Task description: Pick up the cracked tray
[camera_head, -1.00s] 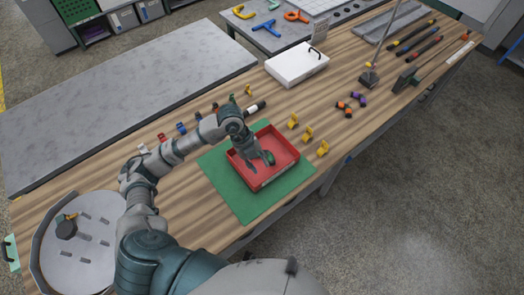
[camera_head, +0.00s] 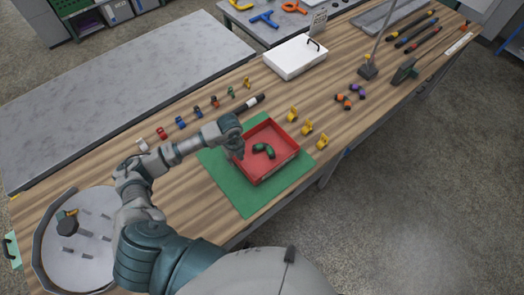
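A red tray (camera_head: 287,161) sits on a green mat (camera_head: 247,207) on the wooden workbench. A dark green curved piece (camera_head: 264,151) lies inside it. No crack can be made out at this size. My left gripper (camera_head: 238,153) is at the tray's left wall, pointing down. Its fingers are small and dark and partly merge with the wall, so I cannot tell whether they are open, shut or touching the tray. My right gripper is not in view.
Yellow pieces (camera_head: 307,127) stand right of the tray. A row of small coloured parts (camera_head: 181,123) and a black cylinder (camera_head: 256,101) lie behind it. A white case (camera_head: 295,58) is farther back. A round grey plate (camera_head: 85,240) is at lower left.

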